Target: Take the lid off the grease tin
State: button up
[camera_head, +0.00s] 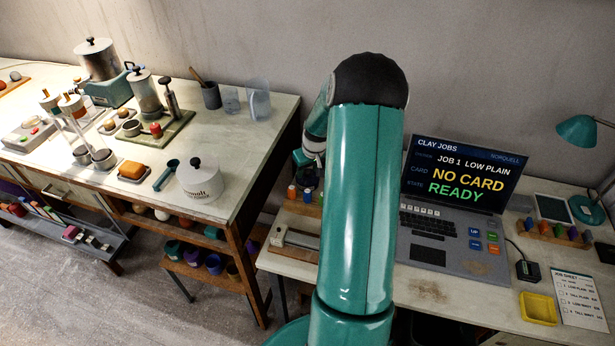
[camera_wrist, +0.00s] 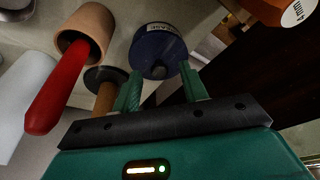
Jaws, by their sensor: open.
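The grease tin is a round dark blue tin (camera_wrist: 152,38) with a pale label reading in part "GREASE", at the top centre of the wrist view. A small dark knob (camera_wrist: 158,71) shows on its near side. My gripper (camera_wrist: 160,68) is open, with its two green fingertips to the left and right of the knob. I cannot tell whether they touch it. Nothing is held. In the head view my arm hides the tin and most of the gripper.
In the wrist view, a tan cup (camera_wrist: 92,22) with a red handle (camera_wrist: 60,88) and a wooden-handled tool (camera_wrist: 105,97) stand close on the left. An orange piece (camera_wrist: 297,12) marked "4 mm" is at upper right. The laptop (camera_head: 455,190) is right of my arm.

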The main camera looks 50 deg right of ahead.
jog(key=shift+w+f, duration=0.1)
jog(key=shift+f, duration=0.25)
grip_shut()
jog(key=shift+r, duration=0.1)
